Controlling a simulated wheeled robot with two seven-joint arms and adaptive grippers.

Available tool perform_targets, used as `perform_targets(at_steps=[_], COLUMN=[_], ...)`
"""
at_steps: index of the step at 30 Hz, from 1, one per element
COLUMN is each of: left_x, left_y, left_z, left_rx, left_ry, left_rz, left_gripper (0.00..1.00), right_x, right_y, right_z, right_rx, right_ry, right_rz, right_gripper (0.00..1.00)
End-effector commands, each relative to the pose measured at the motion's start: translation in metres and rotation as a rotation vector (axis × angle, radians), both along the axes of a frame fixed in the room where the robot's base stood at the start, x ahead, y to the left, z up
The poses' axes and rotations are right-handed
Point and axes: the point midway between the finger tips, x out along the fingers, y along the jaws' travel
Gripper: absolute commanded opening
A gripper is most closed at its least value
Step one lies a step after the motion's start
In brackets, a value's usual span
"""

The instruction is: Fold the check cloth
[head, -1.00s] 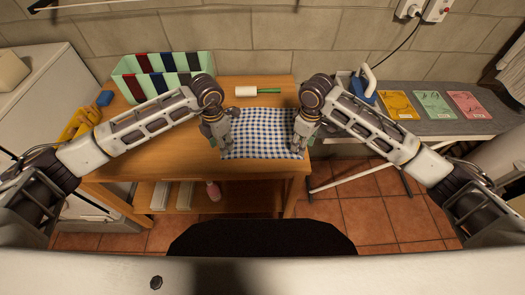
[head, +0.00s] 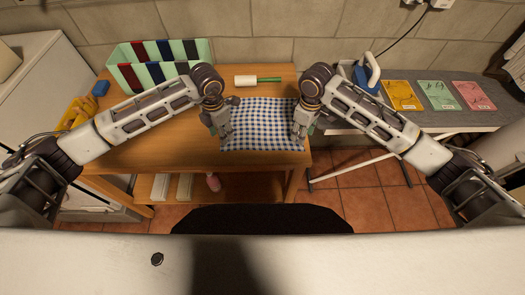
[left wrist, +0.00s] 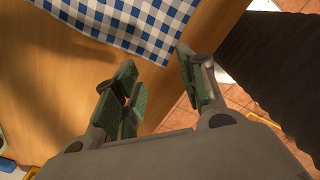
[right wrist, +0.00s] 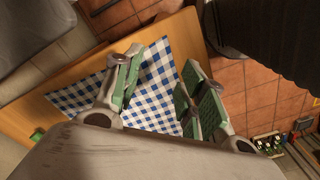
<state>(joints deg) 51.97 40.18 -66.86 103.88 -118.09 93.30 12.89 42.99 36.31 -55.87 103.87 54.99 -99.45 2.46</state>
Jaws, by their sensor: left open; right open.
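The blue-and-white check cloth (head: 262,122) lies spread on the wooden table, near its right front part. My left gripper (head: 223,132) is at the cloth's left edge, and my right gripper (head: 297,133) is at its right edge. In the left wrist view the cloth (left wrist: 125,22) lies beyond the open, empty fingers (left wrist: 163,88). In the right wrist view the cloth (right wrist: 152,95) shows between and behind the open fingers (right wrist: 160,85). Neither gripper holds cloth. The arms hide small parts of its side edges.
On the wooden table (head: 165,150), a green-handled white roller (head: 246,81) lies behind the cloth. A pale green divided bin (head: 124,58) stands at the back left, beside a yellow container (head: 76,112). A grey ironing board (head: 440,116) with coloured cards and a blue iron (head: 366,80) is on the right.

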Motion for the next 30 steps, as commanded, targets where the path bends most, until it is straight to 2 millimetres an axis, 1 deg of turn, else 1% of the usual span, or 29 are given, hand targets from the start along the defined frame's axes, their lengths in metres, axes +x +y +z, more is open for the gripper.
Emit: perform_targets(at_steps=[9,16,21,30], left_x=[-0.001,-0.001,-0.001,-0.001], left_y=[0.000,0.000,0.000,0.000], left_z=[-0.036,-0.058,-0.066,-0.067], left_rx=[0.002,0.001,0.002,0.001], left_ry=[0.002,0.001,0.001,0.000], left_rz=[0.000,0.000,-0.001,-0.001], left_gripper=[0.41,0.41,0.41,0.41], right_x=[0.000,0.000,0.000,0.000], right_y=[0.000,0.000,0.000,0.000], right_z=[-0.036,-0.058,-0.066,-0.067], right_rx=[-0.001,-0.001,-0.001,-0.001], right_ry=[0.002,0.001,0.001,-0.001], right_rz=[0.000,0.000,0.000,0.001], right_gripper=[0.41,0.41,0.41,0.41])
